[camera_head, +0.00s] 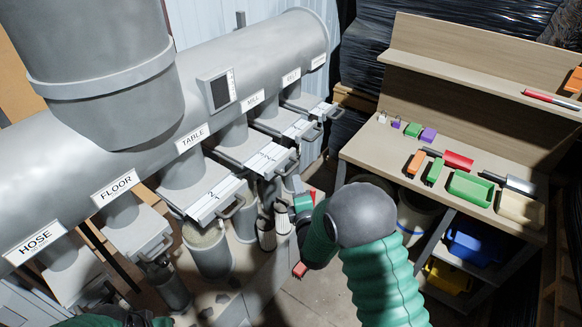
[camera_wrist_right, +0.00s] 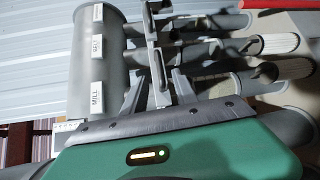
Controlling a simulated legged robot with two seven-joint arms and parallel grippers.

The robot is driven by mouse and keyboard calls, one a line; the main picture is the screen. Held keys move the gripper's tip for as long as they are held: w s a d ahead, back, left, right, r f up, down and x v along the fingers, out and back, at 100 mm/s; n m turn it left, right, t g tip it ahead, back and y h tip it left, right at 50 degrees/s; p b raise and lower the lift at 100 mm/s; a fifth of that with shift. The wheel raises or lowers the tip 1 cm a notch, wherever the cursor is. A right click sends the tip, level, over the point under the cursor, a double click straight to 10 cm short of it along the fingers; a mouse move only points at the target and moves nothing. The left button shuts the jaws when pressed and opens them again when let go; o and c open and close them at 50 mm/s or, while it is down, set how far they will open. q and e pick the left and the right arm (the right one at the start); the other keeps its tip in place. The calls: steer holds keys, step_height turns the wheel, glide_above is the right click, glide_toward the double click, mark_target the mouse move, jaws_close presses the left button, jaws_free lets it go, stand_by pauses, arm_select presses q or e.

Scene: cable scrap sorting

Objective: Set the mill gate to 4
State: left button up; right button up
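The grey mill gate (camera_head: 265,163) is a slide plate with a bar handle, on the branch under the MILL label (camera_head: 252,101). In the right wrist view the MILL label (camera_wrist_right: 97,98) is at the left. My right gripper (camera_head: 298,200) is just below and right of the mill gate; the arm hides part of it. In the right wrist view its two grey fingers (camera_wrist_right: 158,88) stand apart, with a grey handle (camera_wrist_right: 155,60) between and beyond them. I cannot tell whether they touch it. My left gripper (camera_head: 135,319) is cut off at the bottom edge.
The TABLE gate (camera_head: 215,203) and BELT gate (camera_head: 302,129) stand close on either side. Grey pipes and cylinders (camera_head: 208,250) crowd below. A wooden bench (camera_head: 455,115) with coloured bins and tools is on the right.

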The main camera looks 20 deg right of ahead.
mark_target(292, 168)
steer(key=w, duration=0.3)
steer(key=w+f, duration=0.1)
steer(key=w, duration=0.2)
steer(key=w+d+p, duration=0.1)
steer(key=w, duration=0.3)
steer(key=shift+f, duration=0.25)
steer(key=shift+s, duration=0.1)
steer(key=c, duration=0.7)
jaws_close()
steer(key=shift+s+f, duration=0.1)
steer(key=shift+f, duration=0.1)
